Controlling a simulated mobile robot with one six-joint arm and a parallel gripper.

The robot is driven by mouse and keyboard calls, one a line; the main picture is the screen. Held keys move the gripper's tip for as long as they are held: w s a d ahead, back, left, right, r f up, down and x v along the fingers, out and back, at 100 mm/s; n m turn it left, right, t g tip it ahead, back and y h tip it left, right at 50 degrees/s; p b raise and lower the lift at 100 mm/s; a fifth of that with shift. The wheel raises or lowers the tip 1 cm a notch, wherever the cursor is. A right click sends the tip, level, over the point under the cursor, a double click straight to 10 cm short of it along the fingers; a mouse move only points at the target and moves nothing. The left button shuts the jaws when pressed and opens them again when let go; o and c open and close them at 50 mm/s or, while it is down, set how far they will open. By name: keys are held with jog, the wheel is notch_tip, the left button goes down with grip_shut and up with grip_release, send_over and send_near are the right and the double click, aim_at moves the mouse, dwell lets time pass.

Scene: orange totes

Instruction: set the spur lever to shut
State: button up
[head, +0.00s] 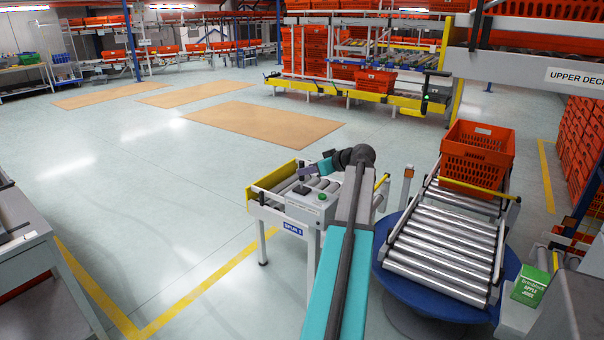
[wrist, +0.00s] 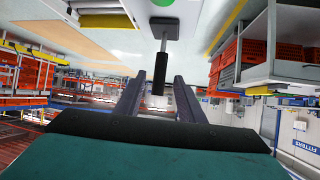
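The spur conveyor, labelled SPUR 1 (head: 293,229), stands in the middle of the head view with a grey control box (head: 308,206) on its near side. In the wrist view the lever (wrist: 160,74) has a grey rod and a black grip, attached to a dark plate on the grey panel. My gripper (wrist: 160,84) is open, with one dark finger on each side of the grip and gaps showing between. In the head view my gripper (head: 307,172) is just above the control box. The lever is too small there to make out its position.
A turntable (head: 375,268) with rollers stands right of the spur, with an orange tote (head: 477,153) at its far end. A green apple juice carton (head: 530,287) is at the lower right. Open floor with tan mats (head: 262,130) lies to the left and behind.

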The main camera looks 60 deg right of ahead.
jog(key=shift+v, duration=2.65)
